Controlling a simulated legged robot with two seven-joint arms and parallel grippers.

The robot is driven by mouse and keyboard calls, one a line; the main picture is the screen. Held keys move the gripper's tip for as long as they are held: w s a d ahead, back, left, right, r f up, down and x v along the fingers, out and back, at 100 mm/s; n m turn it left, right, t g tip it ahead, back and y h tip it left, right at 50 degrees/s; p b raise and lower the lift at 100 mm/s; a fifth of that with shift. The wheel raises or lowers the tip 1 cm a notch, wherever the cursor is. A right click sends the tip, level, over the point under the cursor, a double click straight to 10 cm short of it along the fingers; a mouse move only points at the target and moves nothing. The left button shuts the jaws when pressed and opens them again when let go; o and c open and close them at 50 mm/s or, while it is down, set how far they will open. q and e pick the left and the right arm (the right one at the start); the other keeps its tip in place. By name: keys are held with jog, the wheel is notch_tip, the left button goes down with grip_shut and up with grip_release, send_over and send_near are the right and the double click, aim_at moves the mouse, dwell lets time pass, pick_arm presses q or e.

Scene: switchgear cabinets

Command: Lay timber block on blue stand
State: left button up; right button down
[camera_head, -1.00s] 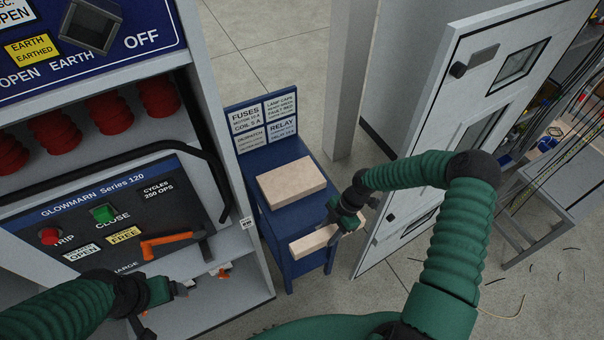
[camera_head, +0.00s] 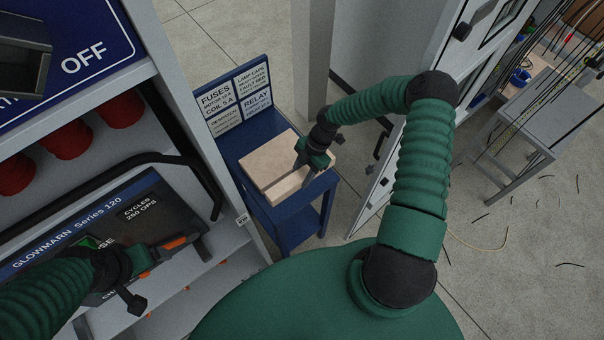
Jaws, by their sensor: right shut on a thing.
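The blue stand (camera_head: 233,145) is in the middle, with a raised back panel of white labels. A pale timber block (camera_head: 268,158) lies flat on its top. My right gripper (camera_head: 308,170) is shut on a second, narrower timber block (camera_head: 288,188). This held block is at the front edge of the first block, over the stand's top. I cannot tell whether it touches the stand. My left gripper (camera_head: 145,262) is at the lower left, in front of the switchgear panel near an orange handle (camera_head: 174,243). I cannot tell whether its jaws are open.
A switchgear cabinet (camera_head: 190,90) with red insulators (camera_head: 63,140) and a black bar stands left of the stand. A grey column (camera_head: 320,60) is behind, and an open cabinet door (camera_head: 425,110) is at right. A grey table (camera_head: 530,125) stands farther right, with loose wires on the floor.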

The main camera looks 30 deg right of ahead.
jog(key=f+b, duration=0.1)
jog(key=f, duration=0.1)
jog(key=w+f+b, duration=0.1)
jog(key=f, duration=0.1)
jog(key=shift+b, duration=0.3)
jog(key=f+b, duration=0.3)
jog(key=shift+s+d+f, duration=0.1)
jog(key=shift+s+f, duration=0.2)
jog(key=shift+f, duration=0.15)
pick_arm(q)
jog(key=x, duration=0.6)
jog(key=shift+s+f, duration=0.25)
jog(key=shift+f, duration=0.05)
pick_arm(e)
jog(key=shift+w, duration=0.15)
pick_arm(q)
jog(key=shift+s+f, duration=0.1)
jog(key=shift+s, duration=0.05)
pick_arm(e)
jog(key=shift+f, duration=0.1)
pick_arm(q)
jog(key=shift+f+b, duration=0.35)
jog(key=shift+b, duration=0.15)
pick_arm(e)
jog(key=shift+f, duration=0.4)
pick_arm(q)
jog(key=shift+r, duration=0.1)
pick_arm(e)
jog(key=c, duration=0.8)
grip_release()
